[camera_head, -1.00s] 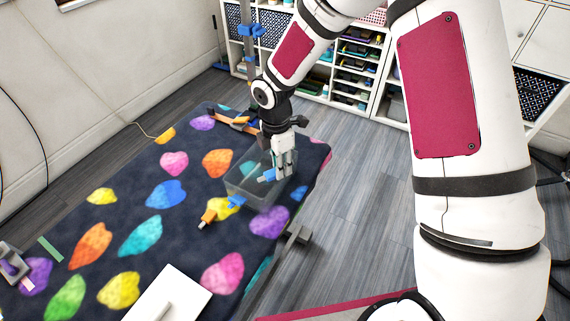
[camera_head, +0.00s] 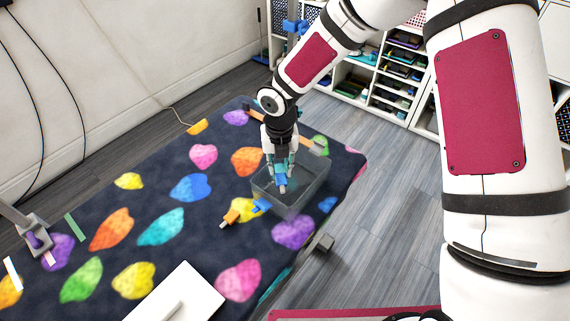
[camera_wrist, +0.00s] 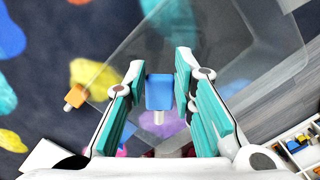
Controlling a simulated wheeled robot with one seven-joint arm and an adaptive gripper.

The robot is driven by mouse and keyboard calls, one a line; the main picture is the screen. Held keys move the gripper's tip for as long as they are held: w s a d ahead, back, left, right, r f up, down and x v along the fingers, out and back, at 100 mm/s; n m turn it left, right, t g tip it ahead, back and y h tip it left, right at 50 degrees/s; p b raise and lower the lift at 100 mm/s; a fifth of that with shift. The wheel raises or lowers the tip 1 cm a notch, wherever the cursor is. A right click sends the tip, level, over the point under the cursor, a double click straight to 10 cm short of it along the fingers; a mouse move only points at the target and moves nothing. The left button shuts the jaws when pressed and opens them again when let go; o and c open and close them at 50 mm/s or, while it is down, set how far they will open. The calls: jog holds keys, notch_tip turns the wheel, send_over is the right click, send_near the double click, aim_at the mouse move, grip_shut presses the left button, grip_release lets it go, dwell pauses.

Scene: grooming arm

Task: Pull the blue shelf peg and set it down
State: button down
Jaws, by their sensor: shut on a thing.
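My gripper (camera_head: 281,172) points down at the clear bin (camera_head: 313,191) on the dark patterned table cover. It is shut on a blue shelf peg (camera_head: 281,181), which has a pale pin at one end. In the wrist view the blue peg (camera_wrist: 159,92) sits between the two teal-padded fingertips (camera_wrist: 159,80). I cannot tell whether the peg is above the bin's rim or below it. A second blue peg (camera_head: 262,205) is at the bin's near left side. An orange peg (camera_head: 231,216) lies just left of it and also shows in the wrist view (camera_wrist: 75,97).
A white box-like object (camera_head: 180,296) is at the table's near edge. A grey post (camera_head: 28,228) stands at the far left. An orange bar (camera_head: 293,133) lies behind the bin. Open cover lies left of the bin. Shelves (camera_head: 390,70) stand beyond the table.

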jog(key=shift+f+b, duration=1.7)
jog(key=shift+f, duration=1.2)
jog(key=shift+f, duration=0.4)
jog(key=c, duration=1.3)
grip_release()
jog(key=r, duration=1.2)
jog(key=shift+s, duration=0.35)
jog(key=shift+d, duration=0.1)
